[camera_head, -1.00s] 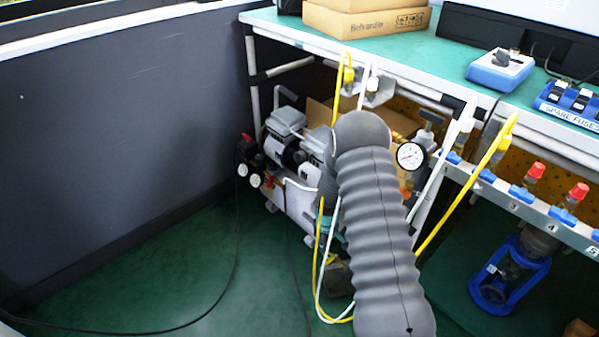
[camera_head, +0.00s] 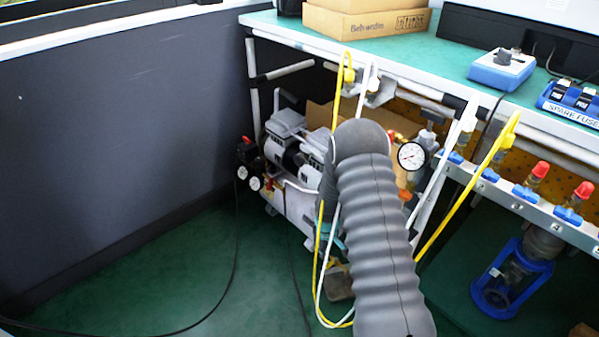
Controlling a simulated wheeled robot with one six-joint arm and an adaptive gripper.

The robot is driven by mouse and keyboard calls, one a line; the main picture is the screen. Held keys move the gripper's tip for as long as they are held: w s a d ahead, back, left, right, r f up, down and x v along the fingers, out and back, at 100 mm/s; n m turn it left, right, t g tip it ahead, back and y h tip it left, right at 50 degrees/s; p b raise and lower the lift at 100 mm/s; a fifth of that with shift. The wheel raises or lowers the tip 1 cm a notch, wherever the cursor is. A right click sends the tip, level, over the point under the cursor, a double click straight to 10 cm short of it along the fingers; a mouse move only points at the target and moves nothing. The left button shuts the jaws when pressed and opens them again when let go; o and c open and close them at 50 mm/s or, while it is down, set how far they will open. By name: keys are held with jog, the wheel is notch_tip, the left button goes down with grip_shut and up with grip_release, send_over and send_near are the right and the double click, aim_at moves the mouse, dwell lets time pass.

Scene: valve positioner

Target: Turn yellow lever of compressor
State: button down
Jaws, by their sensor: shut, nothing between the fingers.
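The compressor (camera_head: 290,155) stands on the green floor under the bench. It has grey motor heads, a white tank, and small gauges and red fittings at its left end. My grey ribbed arm reaches up from the bottom right and covers the right part of the compressor.
A yellow hose (camera_head: 337,110) and white hoses hang close around my arm. A pressure gauge (camera_head: 411,156) sits just right of it. The green bench (camera_head: 463,70) overhangs the compressor. A dark wall (camera_head: 110,150) stands at left, with clear floor and a black cable before it.

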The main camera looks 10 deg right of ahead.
aim_at(329, 266)
jog(key=shift+f, duration=0.15)
dwell(0.5)
jog(key=shift+f+b, duration=1.5)
jog(key=shift+f, duration=0.15)
jog(key=shift+s+d, duration=0.35)
jog(key=shift+s, duration=0.45)
jog(key=shift+s+d, duration=0.35)
jog(key=shift+s, duration=0.15)
